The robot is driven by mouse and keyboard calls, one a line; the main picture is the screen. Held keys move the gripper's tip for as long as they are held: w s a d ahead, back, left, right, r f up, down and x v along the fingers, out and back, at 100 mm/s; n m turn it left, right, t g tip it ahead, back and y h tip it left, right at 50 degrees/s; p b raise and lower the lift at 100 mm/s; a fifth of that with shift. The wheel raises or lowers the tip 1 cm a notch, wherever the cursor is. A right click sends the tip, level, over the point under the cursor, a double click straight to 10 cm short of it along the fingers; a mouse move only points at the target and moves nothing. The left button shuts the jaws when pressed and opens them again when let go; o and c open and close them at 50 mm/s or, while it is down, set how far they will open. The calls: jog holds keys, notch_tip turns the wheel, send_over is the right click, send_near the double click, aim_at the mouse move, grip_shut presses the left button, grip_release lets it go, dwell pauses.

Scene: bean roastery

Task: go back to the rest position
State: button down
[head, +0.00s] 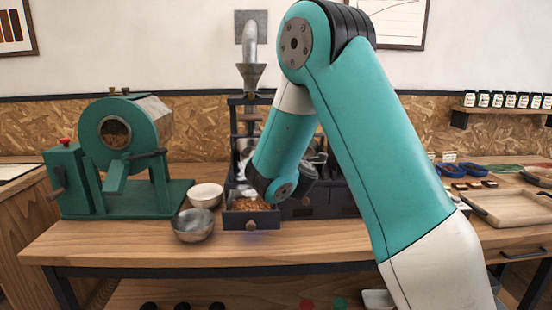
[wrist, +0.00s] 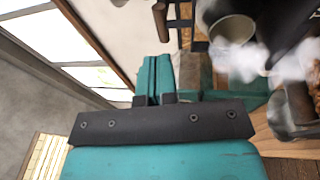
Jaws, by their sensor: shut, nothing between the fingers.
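My gripper (wrist: 157,78) shows in the wrist view as two teal fingers close together beyond a black bar, with nothing between them. In the head view my arm reaches over the bench, bent down at the elbow. Its wrist end is in front of the dark drawer unit (head: 302,209); the fingers are hard to make out there. An open drawer (head: 250,220) with brown beans lies just below and left of the wrist.
A green drum roaster (head: 120,130) stands on the left of the bench (head: 150,245). A white bowl (head: 206,195) and a metal bowl (head: 192,225) stand beside the open drawer. A funnel (head: 250,76) hangs behind. A wooden tray (head: 505,208) lies at right.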

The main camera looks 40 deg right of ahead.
jog(key=shift+s+a, duration=0.2)
jog(key=shift+s, duration=0.25)
jog(key=s+a+f+m+g+y+p, duration=0.1)
jog(key=s+a+f+m+g+y, duration=0.3)
jog(key=a, duration=0.5)
jog(key=s+a+f+m+g+y+p, duration=0.2)
jog(key=s+a+m+g+y, duration=0.2)
jog(key=s+a+m+g, duration=0.4)
jog(key=s+a+r+n+g+y, duration=0.1)
jog(key=s+a+n+g+y, duration=0.1)
jog(key=s+a, duration=0.4)
jog(key=s+a+r+n+g+y+p, duration=0.1)
jog(key=s+a+r+n+g+y, duration=0.1)
jog(key=s+a, duration=0.5)
jog(key=s+n+g, duration=0.1)
jog(key=s+g, duration=0.1)
jog(key=s, duration=0.3)
jog(key=shift+a+n+y, duration=0.15)
jog(key=shift+n+y, duration=0.15)
